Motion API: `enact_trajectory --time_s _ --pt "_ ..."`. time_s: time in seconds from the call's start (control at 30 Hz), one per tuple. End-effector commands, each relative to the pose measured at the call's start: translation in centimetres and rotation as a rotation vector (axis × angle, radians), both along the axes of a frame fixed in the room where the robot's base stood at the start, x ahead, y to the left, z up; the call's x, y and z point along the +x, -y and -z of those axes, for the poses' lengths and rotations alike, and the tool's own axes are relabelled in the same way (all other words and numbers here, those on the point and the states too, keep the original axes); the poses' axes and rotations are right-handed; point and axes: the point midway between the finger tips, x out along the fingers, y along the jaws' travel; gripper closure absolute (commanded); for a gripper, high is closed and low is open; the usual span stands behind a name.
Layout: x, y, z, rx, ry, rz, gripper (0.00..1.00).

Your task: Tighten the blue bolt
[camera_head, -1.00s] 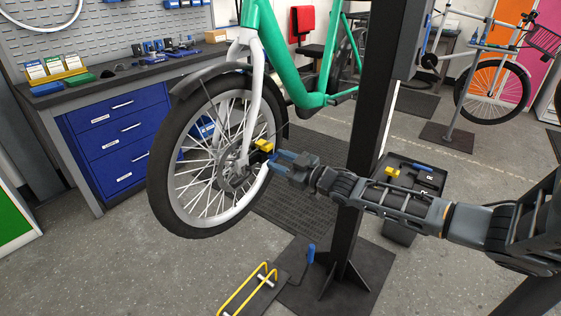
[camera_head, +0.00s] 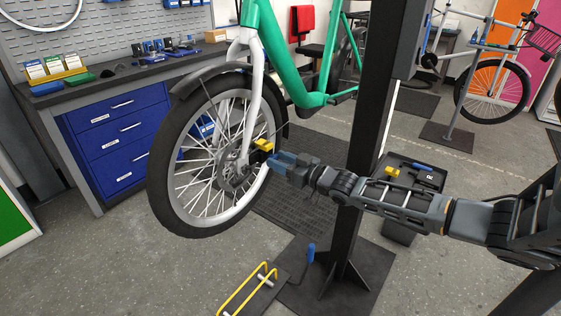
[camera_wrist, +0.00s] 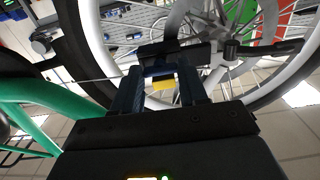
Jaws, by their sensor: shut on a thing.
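The blue bolt (camera_wrist: 158,71) shows as a small blue piece between my fingertips in the wrist view, mostly hidden by the fingers. A yellow block (camera_wrist: 163,84) sits just below it there. In the head view the yellow block (camera_head: 263,145) is beside the fork leg, close to the wheel hub. My gripper (camera_head: 276,163) reaches in from the right with its tips next to that spot. In the wrist view my gripper (camera_wrist: 162,80) has a finger on each side of the blue piece and appears shut on it.
The front wheel (camera_head: 157,190) with its spokes and the white fork (camera_head: 255,90) stand close left of my gripper. A black stand post (camera_head: 362,160) rises behind my arm. A dark tool tray (camera_head: 432,185) and a yellow wire frame (camera_head: 245,290) lie lower down.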

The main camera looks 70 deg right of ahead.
Motion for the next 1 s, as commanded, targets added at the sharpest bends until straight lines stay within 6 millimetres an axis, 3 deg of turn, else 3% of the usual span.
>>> enact_trajectory --time_s 0.13,0.17,0.4,0.73,1.0 --pt "-0.1 0.1 0.3 0.003 -0.007 0.003 0.88" --pt "-0.1 0.1 0.3 0.002 -0.007 0.003 0.56" --pt "-0.1 0.0 0.2 0.001 -0.003 0.002 0.33" --pt "-0.4 -0.1 0.0 -0.001 -0.002 0.001 0.32" --pt "-4.2 -1.1 -0.2 0.001 -0.001 0.002 0.32"
